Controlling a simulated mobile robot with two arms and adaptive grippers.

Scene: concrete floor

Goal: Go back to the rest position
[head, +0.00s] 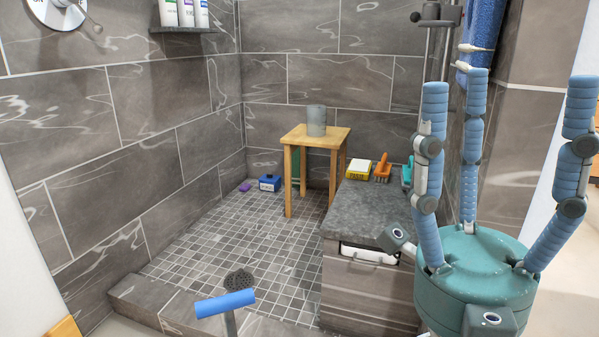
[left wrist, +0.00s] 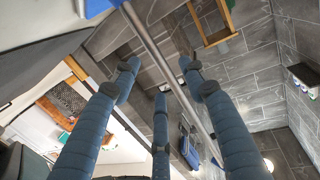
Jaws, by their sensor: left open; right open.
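My right gripper (head: 500,95) fills the right side of the head view. Its teal palm is low and its three blue fingers point up, spread apart, with nothing between them. My left gripper (left wrist: 160,80) shows in the left wrist view with its three blue fingers spread and open. A long metal pole (left wrist: 160,62) runs slantwise across that view near the fingers; whether it touches them I cannot tell. In the head view the left gripper is not seen.
A blue T-shaped handle (head: 225,303) on a grey shaft stands near the front shower curb (head: 140,297). A wooden stool (head: 329,138) holds a grey cup (head: 316,120). A stone-topped bench (head: 370,212) bears a yellow-and-white box (head: 359,169) and an orange brush (head: 382,170). The tiled floor's middle is clear.

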